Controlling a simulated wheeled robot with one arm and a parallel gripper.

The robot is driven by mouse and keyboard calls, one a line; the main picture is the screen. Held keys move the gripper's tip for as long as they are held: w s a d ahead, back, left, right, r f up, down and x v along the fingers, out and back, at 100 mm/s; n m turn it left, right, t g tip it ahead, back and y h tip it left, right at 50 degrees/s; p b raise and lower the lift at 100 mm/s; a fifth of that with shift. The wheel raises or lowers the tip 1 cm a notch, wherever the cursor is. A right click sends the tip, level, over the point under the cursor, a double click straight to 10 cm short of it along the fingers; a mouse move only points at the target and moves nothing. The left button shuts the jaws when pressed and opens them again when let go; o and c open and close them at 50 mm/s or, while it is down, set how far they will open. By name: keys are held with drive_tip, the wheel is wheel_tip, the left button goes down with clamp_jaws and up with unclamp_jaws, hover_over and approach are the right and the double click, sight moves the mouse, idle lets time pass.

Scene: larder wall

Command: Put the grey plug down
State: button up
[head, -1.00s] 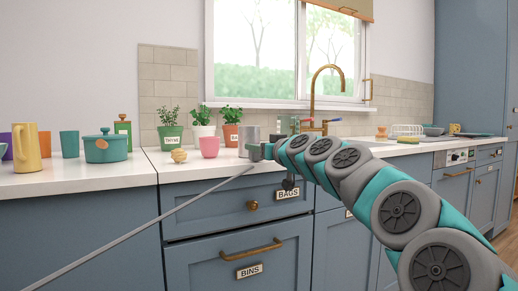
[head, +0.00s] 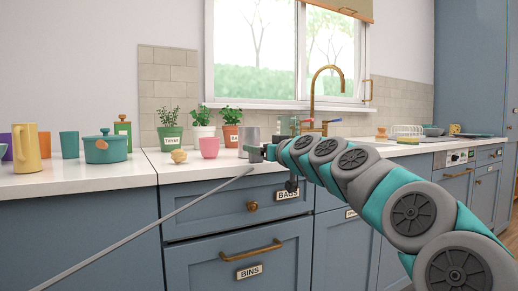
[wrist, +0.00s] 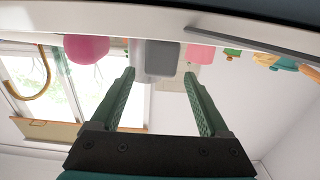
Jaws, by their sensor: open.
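My gripper (head: 257,152) is at the counter's front edge in the head view, in front of a grey cup-like thing (head: 249,136). In the wrist view my gripper (wrist: 159,73) has its two green fingers spread. A grey block-like shape (wrist: 155,56) shows between and beyond the fingertips; it looks like that grey thing on the counter, and no finger clearly touches it. A long thin grey line like a cable or rod (head: 150,225) runs from the lower left up to just below my gripper. I cannot make out a separate grey plug.
A pink cup (head: 209,147), a knobbly tan item (head: 179,155) and potted herbs (head: 202,125) stand left of my gripper. A teal pot (head: 106,148) and yellow jug (head: 26,148) are farther left. Drawers (head: 245,207) lie below. The counter front (head: 95,174) is clear.

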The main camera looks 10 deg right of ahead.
drive_tip(key=v, duration=1)
drive_tip(key=shift+s, duration=0.4)
